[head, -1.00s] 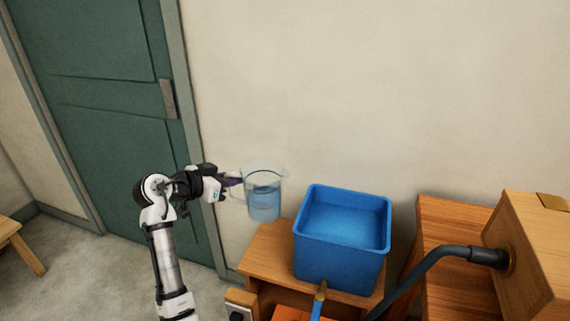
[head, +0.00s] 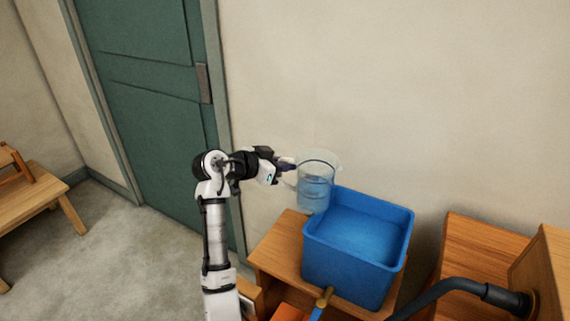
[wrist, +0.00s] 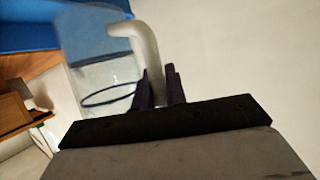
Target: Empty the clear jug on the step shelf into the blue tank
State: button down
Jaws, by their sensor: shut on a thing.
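The clear jug (head: 316,185) is upright or nearly so, with pale blue water in its lower part. My gripper (head: 288,167) is shut on its handle from the left, and the jug hangs at the upper left corner of the blue tank (head: 335,262). In the wrist view the fingers (wrist: 160,87) close around the jug's pale handle (wrist: 146,45), and the jug's clear wall (wrist: 95,75) is beside them. The blue tank is open at the top and stands on a wooden step shelf (head: 279,243). I cannot tell whether jug and tank touch.
A wooden box with a dark bent pipe (head: 450,288) stands at the right. A brass tap (head: 322,300) is at the tank's front. A green door (head: 145,80) and a wooden bench (head: 40,200) are at the left. The wall behind is bare.

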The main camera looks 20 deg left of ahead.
jog(key=shift+d+r+m+y, duration=0.3)
jog(key=shift+d+y, duration=0.05)
jog(key=shift+d, duration=0.35)
jog(key=shift+d+r+m+y, duration=0.25)
jog(key=shift+d+m+y, duration=0.1)
jog(key=shift+d, duration=0.3)
jog(key=shift+d+r+m+g+y+p, duration=0.1)
jog(key=shift+r+m+g+y+p, duration=0.1)
jog(key=shift+r+m+y, duration=0.45)
jog(key=shift+d+r+m+g+y+p, duration=0.1)
jog(key=shift+r+g+y, duration=0.2)
jog(key=shift+r, duration=0.85)
jog(key=shift+r, duration=0.1)
